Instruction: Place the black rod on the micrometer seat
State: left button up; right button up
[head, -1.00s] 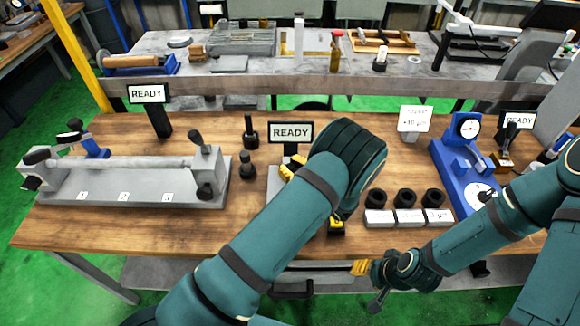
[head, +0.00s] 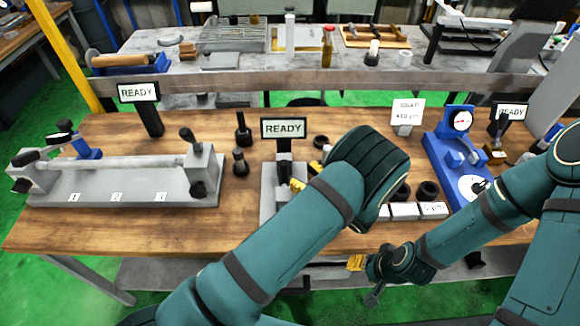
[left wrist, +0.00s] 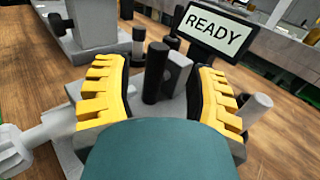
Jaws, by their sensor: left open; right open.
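A black rod (left wrist: 155,72) stands upright in the left wrist view, beside a grey block with a dark hole (left wrist: 177,75), at the grey micrometer station. The station's grey base (head: 269,206) shows in the head view below the middle READY sign; my arm covers part of it. My left gripper (left wrist: 158,68) is open, its yellow fingers on both sides of the rod in the picture, with visible gaps. In the head view its yellow tips (head: 305,178) are at the station. The rod's foot is unclear. My right gripper (head: 357,263) is open at the table's front edge, apart from the objects.
Two black pegs (head: 239,160) stand left of the station. A grey fixture (head: 120,185) with a long bar fills the left side. Black rings and white labelled blocks (head: 432,209) are partly behind my left arm. A blue dial gauge (head: 455,155) stands right.

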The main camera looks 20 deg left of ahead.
pick_arm(q)
jog(key=shift+v, duration=2.2)
